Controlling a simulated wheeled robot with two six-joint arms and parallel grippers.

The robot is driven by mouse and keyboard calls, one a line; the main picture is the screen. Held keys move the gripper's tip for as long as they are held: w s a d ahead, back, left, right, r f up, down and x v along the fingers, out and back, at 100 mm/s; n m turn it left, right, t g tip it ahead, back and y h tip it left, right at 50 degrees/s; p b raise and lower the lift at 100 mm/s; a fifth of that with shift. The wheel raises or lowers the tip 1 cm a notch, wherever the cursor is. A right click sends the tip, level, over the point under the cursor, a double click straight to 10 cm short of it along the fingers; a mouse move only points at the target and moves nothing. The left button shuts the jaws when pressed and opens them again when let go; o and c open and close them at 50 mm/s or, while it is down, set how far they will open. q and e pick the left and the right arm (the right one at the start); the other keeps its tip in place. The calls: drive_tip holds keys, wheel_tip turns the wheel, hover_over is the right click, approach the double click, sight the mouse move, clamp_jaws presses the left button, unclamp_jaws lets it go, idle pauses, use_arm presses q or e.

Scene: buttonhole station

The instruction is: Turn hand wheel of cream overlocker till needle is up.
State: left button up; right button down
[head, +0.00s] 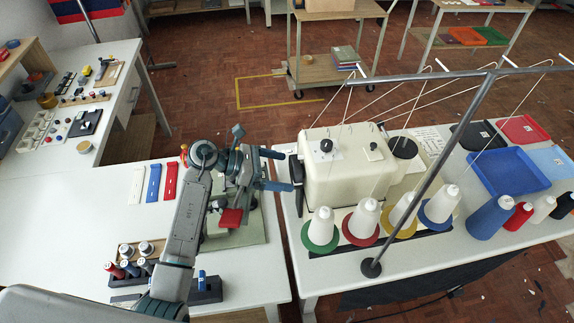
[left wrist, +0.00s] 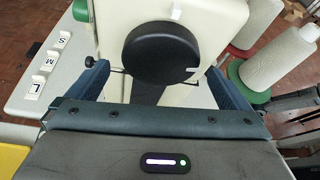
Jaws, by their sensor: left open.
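The cream overlocker (head: 340,170) stands on the white table at the centre right in the head view. Its black round hand wheel (head: 297,170) is on the machine's left end, and the same wheel (left wrist: 160,50) fills the upper middle of the left wrist view. A small white mark shows low on the wheel's right rim, and a white strip is on the cream body above it. My left gripper (head: 287,171) is open, its blue fingers on either side of the wheel with gaps visible. The needle is hidden. My right gripper is not in view.
Thread cones (head: 364,217) on coloured discs line the machine's front. A metal thread stand (head: 430,175) slants over it. A blue tray (head: 507,171) lies to the right. Spool holders (head: 207,288) and coloured strips (head: 153,183) are on the left table. A gap separates the tables.

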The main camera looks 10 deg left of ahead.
use_arm(q)
drive_tip(key=shift+p+x, duration=0.3)
drive_tip(key=shift+x, duration=0.6)
drive_tip(key=shift+d, duration=0.2)
drive_tip(key=shift+f, duration=0.15)
drive_tip(key=c, duration=0.9)
drive_tip(key=shift+o, duration=0.2)
